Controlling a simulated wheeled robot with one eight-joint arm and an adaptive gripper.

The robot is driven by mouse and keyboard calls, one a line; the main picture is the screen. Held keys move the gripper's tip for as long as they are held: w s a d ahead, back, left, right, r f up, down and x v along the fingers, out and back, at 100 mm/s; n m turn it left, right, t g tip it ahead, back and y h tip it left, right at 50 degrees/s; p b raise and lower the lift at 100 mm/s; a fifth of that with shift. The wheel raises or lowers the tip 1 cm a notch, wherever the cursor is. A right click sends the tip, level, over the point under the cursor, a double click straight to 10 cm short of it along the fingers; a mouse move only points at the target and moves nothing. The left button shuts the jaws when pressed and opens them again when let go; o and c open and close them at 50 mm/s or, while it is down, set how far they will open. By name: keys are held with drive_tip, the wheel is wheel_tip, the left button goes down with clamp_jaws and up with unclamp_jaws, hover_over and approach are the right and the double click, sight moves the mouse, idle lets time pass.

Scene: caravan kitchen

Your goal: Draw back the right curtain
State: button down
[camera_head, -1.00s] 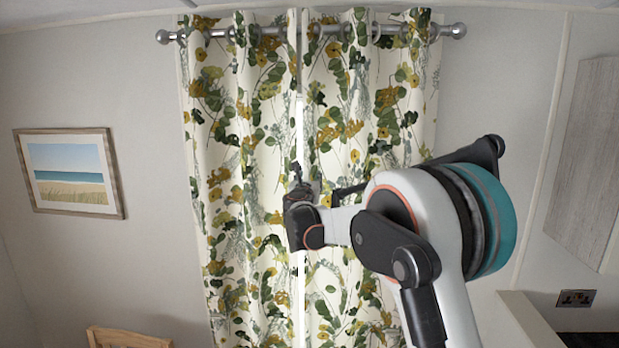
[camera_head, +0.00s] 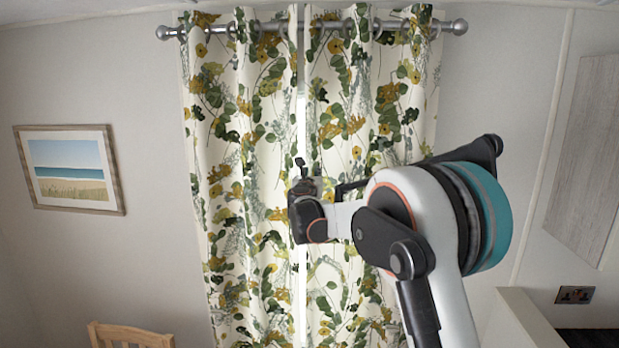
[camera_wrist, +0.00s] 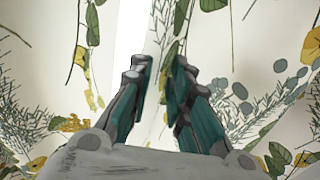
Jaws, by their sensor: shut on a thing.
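The right curtain (camera_head: 365,110) hangs from the rail, cream with green and yellow leaves. The left curtain (camera_head: 235,150) hangs beside it in the same pattern. A narrow bright gap runs between their inner edges. My gripper (camera_head: 301,178) is at the inner edge of the right curtain, about mid-height. In the wrist view, my gripper (camera_wrist: 160,75) is shut on a fold of the right curtain (camera_wrist: 240,40) between its fingers. The bright gap lies just left of the fingers there. My arm hides part of the lower right curtain.
A silver curtain rail (camera_head: 300,30) with rings runs along the top. A framed beach picture (camera_head: 70,168) hangs on the left wall. A wooden chair back (camera_head: 130,335) stands low left. A grey panel (camera_head: 588,155) and a socket (camera_head: 574,295) are at the right.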

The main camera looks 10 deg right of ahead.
drive_tip(key=s+d+b, duration=0.2)
drive_tip(key=s+d, duration=0.1)
drive_tip(key=d, duration=0.6)
drive_tip(key=s+d+b, duration=0.2)
drive_tip(key=s+d, duration=0.1)
drive_tip(key=d, duration=0.6)
drive_tip(key=shift+d, duration=0.2)
drive_tip(key=c, duration=1.5)
unclamp_jaws()
drive_tip(key=shift+s, duration=0.1)
drive_tip(key=v, duration=1.1)
drive_tip(key=shift+s+a, duration=0.15)
drive_tip(key=shift+s, duration=0.2)
